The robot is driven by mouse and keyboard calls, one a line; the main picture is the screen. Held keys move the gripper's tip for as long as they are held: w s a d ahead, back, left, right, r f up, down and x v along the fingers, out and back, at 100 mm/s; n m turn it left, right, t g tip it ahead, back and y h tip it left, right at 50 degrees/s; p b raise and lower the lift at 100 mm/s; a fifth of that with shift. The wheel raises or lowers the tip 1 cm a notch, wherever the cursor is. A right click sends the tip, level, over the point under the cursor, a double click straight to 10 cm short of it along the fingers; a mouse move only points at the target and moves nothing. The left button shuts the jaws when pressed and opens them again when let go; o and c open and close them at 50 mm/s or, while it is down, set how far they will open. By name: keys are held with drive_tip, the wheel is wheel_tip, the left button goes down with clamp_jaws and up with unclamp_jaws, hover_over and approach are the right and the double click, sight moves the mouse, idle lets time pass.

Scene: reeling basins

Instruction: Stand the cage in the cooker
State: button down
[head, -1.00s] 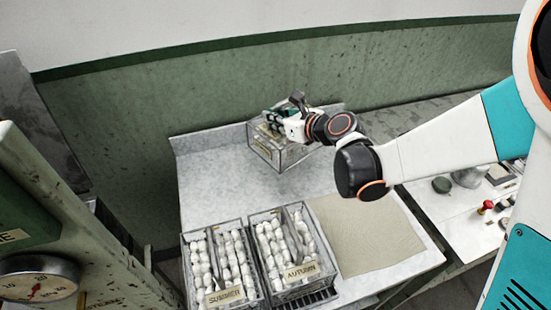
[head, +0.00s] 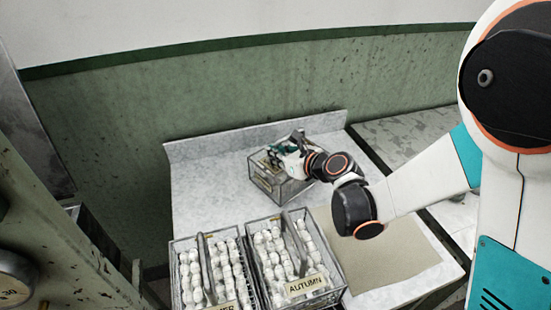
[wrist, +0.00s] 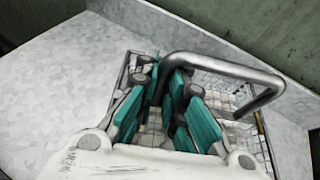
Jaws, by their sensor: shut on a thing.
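The cage (head: 284,190) is a wire mesh basket with a small tan label, above or on the back of the pale worktop; I cannot tell whether its base touches. My gripper (head: 276,155) is at its top, shut on its handle. In the wrist view, the teal fingers (wrist: 168,112) close around the bent dark grey handle (wrist: 225,67), with the cage's mesh (wrist: 243,103) behind. The fingers hide part of the handle and most of the cage's inside. The worn green machine (head: 62,215) at the left may be the cooker; no opening shows clearly.
Two wire cages of white cocoons, the left one (head: 212,270) and the one labelled AUTUMN (head: 303,286), stand at the worktop's front. A beige cloth (head: 405,262) lies to their right. The worktop (head: 210,205) is bare left of the held cage. A green wall rises behind.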

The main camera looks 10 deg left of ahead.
drive_tip(key=shift+r, duration=0.15)
drive_tip(key=shift+f, duration=0.25)
drive_tip(key=c, duration=1.7)
unclamp_jaws()
drive_tip(key=shift+r, duration=0.1)
drive_tip(key=shift+r, duration=0.15)
